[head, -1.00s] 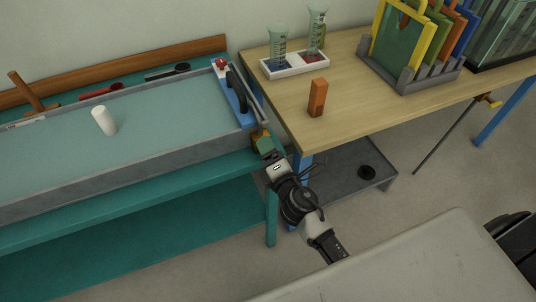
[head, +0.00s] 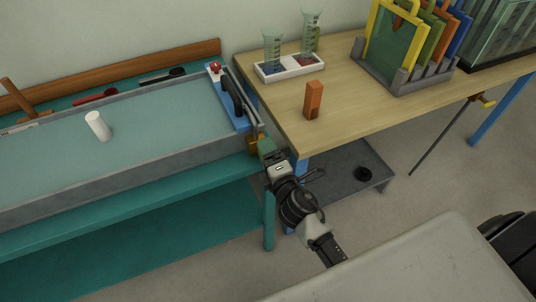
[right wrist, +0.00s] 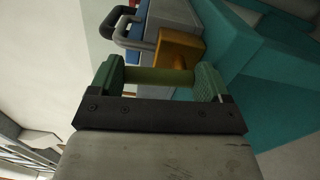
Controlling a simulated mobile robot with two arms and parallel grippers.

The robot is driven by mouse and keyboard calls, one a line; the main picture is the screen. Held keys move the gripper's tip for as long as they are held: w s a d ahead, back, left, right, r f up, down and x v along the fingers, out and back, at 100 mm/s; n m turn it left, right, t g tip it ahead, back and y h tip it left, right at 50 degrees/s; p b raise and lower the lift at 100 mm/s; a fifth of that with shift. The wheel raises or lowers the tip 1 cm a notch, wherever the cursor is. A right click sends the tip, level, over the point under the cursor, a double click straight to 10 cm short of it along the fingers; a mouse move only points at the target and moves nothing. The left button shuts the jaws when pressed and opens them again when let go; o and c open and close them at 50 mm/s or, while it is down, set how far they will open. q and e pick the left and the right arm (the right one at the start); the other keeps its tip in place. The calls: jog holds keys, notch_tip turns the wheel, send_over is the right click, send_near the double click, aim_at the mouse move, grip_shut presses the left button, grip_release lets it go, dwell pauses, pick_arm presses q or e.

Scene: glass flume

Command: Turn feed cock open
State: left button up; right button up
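The feed cock (head: 254,143) is a brass-yellow fitting at the right end of the flume (head: 130,170), low on its outer side. In the right wrist view its yellow block (right wrist: 181,46) and an olive-yellow bar (right wrist: 158,77) show close up. My right gripper (head: 266,150) is at the cock. Its green fingers (right wrist: 158,80) stand wide apart, one at each end of the bar. The bar spans the gap between them; whether they press on it I cannot tell. My left gripper is not in view.
A wooden table (head: 270,97) stands right of the flume, bearing an orange block (head: 313,100), a white tray with beakers (head: 290,70) and a rack of coloured frames (head: 405,50). A grey shelf (head: 345,175) lies below. A white cylinder (head: 98,126) stands in the flume.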

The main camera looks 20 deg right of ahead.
jog(key=o, duration=0.4)
jog(key=shift+c, duration=0.2)
jog(key=shift+s+f, duration=0.1)
